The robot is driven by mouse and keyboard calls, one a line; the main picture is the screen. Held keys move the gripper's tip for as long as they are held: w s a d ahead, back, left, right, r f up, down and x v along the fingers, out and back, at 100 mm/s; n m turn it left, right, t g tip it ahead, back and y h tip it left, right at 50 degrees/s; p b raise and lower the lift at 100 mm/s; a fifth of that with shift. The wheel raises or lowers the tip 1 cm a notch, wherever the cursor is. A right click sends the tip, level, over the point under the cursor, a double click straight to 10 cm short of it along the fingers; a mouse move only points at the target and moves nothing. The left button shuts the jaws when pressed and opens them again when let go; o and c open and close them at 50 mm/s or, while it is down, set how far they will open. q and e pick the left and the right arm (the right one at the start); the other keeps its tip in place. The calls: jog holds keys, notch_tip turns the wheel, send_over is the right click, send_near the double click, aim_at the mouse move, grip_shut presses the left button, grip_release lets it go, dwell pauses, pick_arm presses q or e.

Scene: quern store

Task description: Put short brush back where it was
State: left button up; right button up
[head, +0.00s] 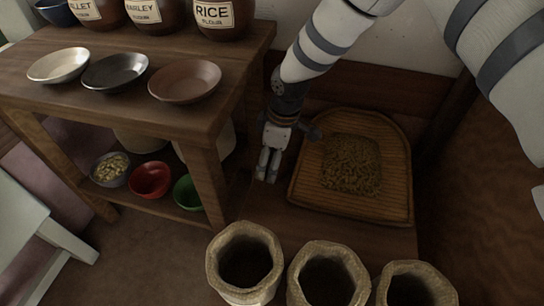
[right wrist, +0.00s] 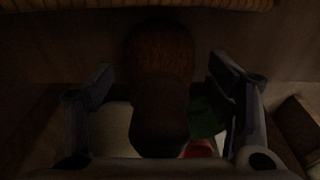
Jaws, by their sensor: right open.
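My right gripper (head: 268,166) points down between the wooden shelf table and the woven tray, and its fingers are apart. In the right wrist view the gripper (right wrist: 162,105) is open, with a finger at each side. Between the fingers is a dark shape with a brown, bristly-looking end (right wrist: 160,50), which looks like the short brush; I see no clear contact with either finger. The view is dim, so what it rests on cannot be told. I cannot make out the brush for sure in the head view. My left gripper is not in view.
The woven tray (head: 304,195) holds a brown heap (head: 351,165). The shelf table (head: 215,125) bears jars and bowls, with a red bowl (head: 150,180) and a green bowl (head: 187,194) below. Open sacks (head: 245,262) stand in front. A pale stool (head: 30,215) is at left.

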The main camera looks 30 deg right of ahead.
jog(key=r+p, duration=0.1)
jog(key=r, duration=0.3)
jog(key=s+r+p, duration=0.1)
jog(key=r+p, duration=0.1)
jog(key=r, duration=0.2)
jog(key=d+r+p, duration=0.1)
jog(key=r+p, duration=0.1)
jog(key=r, duration=0.2)
jog(key=shift+s+d+r, duration=0.1)
jog(key=shift+s+r, duration=0.05)
jog(key=shift+s, duration=0.1)
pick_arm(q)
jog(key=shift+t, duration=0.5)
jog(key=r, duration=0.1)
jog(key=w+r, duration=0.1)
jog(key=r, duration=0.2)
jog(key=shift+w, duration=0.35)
